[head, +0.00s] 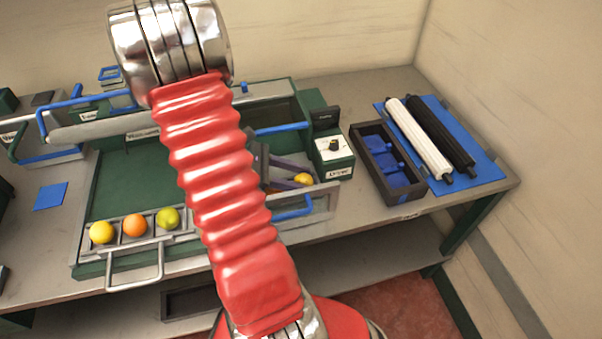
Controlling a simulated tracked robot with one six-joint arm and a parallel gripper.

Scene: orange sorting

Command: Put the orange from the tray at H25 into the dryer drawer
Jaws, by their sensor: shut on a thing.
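My gripper (301,178) shows partly behind my red arm, its dark purple fingers pointing right. It is shut on an orange (304,179), a yellow-orange fruit at the fingertips. The gripper and fruit are over or inside the dryer drawer (322,199), which has a grey wall and a blue handle; I cannot tell whether the fruit touches the drawer. The dryer (334,157) is a green box with a dial and a "Dryer" label. A tray (152,241) at the front left holds a yellow, an orange and a green fruit. No H25 label is readable.
A dark crate with blue inserts (385,165) stands right of the dryer. A white roller (419,140) and a black roller (443,135) lie on a blue mat (484,167). A blue square (50,196) lies at the left. My arm hides the middle of the bench.

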